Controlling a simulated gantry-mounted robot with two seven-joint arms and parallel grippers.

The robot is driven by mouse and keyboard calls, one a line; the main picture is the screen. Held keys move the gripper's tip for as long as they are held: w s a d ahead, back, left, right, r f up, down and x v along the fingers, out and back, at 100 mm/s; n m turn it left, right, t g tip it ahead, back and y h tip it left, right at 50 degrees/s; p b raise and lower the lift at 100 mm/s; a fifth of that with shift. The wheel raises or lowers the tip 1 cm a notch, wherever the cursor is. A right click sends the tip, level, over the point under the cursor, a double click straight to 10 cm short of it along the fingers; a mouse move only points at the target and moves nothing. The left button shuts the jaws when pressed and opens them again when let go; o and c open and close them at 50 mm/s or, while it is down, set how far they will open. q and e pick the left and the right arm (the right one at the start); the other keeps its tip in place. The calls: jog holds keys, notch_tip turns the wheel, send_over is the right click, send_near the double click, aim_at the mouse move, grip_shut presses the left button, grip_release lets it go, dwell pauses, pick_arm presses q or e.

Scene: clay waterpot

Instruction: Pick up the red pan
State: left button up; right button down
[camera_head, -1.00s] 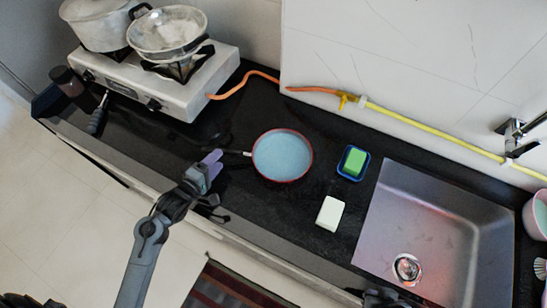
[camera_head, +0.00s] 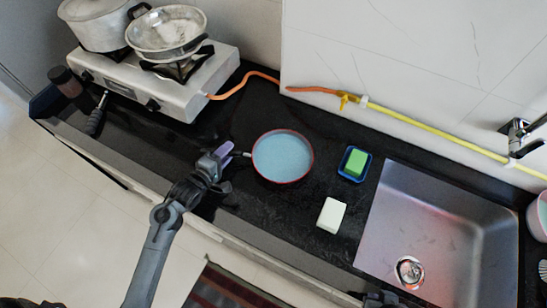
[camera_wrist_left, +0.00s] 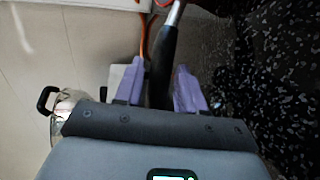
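The red pan (camera_head: 283,156), red-rimmed with a pale blue inside, sits on the black counter in the head view. Its handle points left toward my left gripper (camera_head: 224,156). In the left wrist view, the black pan handle (camera_wrist_left: 163,55) runs between the two purple fingers of my left gripper (camera_wrist_left: 160,88). The fingers are apart on either side of the handle, with a small gap at the left finger. The handle's near end is hidden by the gripper body. A dark part of my right gripper (camera_head: 380,299) shows at the bottom edge; its fingers are not clear.
A gas stove (camera_head: 170,85) with a pot (camera_head: 97,22) and a glass-lidded pan (camera_head: 166,33) stands at upper left. A green sponge in a blue tray (camera_head: 354,163), a white block (camera_head: 331,214) and the sink (camera_head: 440,235) lie right of the red pan.

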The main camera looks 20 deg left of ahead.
pick_arm(q)
grip_shut()
jog(key=shift+r, duration=0.2)
jog(key=shift+r+p, duration=0.3)
jog(key=shift+r, duration=0.25)
pick_arm(e)
jog(key=shift+r, duration=0.25)
pick_arm(q)
jog(key=r, duration=0.1)
jog(key=d+r+p, duration=0.1)
jog(key=r, duration=0.1)
jog(key=shift+r, duration=0.3)
pick_arm(e)
jog(key=shift+r, duration=0.6)
pick_arm(q)
jog(key=d+r+p, duration=0.1)
jog(key=d+r, duration=0.5)
jog(key=d, duration=0.4)
jog(key=shift+s+d, duration=0.3)
pick_arm(e)
jog(key=shift+r, duration=0.7)
